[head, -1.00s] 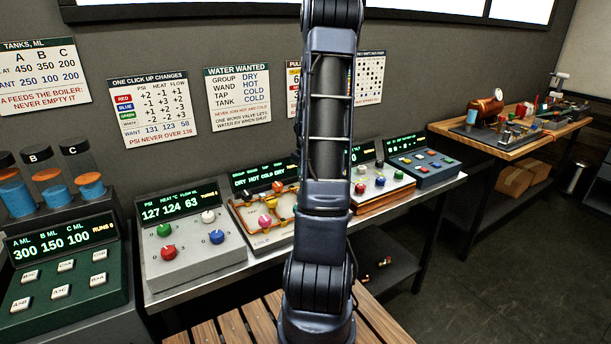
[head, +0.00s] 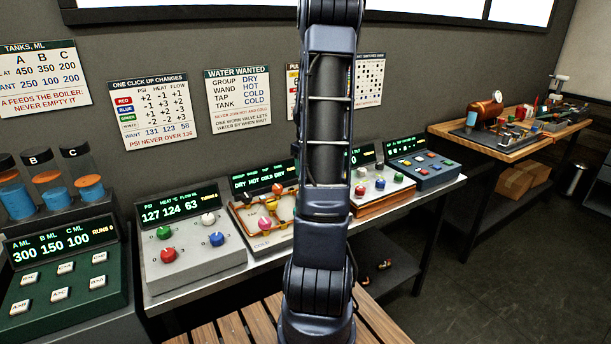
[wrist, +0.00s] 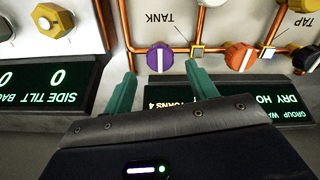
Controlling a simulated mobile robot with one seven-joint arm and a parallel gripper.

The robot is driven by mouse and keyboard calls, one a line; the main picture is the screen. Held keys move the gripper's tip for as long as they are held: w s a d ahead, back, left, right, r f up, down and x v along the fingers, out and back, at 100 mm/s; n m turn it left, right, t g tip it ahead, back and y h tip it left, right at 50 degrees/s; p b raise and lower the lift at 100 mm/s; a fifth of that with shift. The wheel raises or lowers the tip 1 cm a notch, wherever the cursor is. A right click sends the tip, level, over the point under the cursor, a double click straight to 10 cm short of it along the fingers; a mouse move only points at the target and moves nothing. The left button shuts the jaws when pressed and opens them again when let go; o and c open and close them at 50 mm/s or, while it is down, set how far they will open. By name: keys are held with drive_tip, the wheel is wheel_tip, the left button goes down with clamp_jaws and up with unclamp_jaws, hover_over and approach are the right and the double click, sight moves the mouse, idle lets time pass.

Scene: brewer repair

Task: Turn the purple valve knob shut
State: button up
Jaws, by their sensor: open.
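The purple valve knob (wrist: 159,58) shows in the wrist view, with a white stripe that stands upright in the picture. It sits by the copper pipe (wrist: 148,20) near the TANK label (wrist: 164,19). My gripper (wrist: 160,73) is open, with one green finger to the left of the knob and the other to its right. The fingertips are close to the knob; I cannot tell whether they touch it. In the head view my arm hides the purple knob and my gripper.
An orange-red knob (wrist: 240,56) is right of the purple one, near the TAP label. A yellow knob (wrist: 52,20) is on the neighbouring white panel. The valve panel's display (head: 257,182) reads DRY HOT COLD DRY. The pressure panel (head: 194,262) stands left of it.

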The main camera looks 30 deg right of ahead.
wheel_tip(320, 180, up, 6)
idle(0.4)
drive_tip(key=shift+r, duration=0.1)
drive_tip(key=s+a+r+m+t+h, duration=0.1)
drive_tip(key=s+a+r, duration=0.4)
drive_tip(key=a, duration=0.3)
drive_tip(key=s+a+r+t, duration=0.1)
drive_tip(key=s+a+r, duration=0.45)
drive_tip(key=a, duration=0.25)
drive_tip(key=s+a+t, duration=0.1)
drive_tip(key=s+a, duration=0.4)
drive_tip(key=s, duration=0.3)
drive_tip(key=s+a+r+m+t+y, duration=0.1)
drive_tip(key=s+a, duration=0.4)
drive_tip(key=s, duration=0.2)
drive_tip(key=shift+s+r+t, duration=0.3)
drive_tip(key=shift+s, duration=0.05)
drive_tip(key=shift+w, duration=0.1)
idle(0.5)
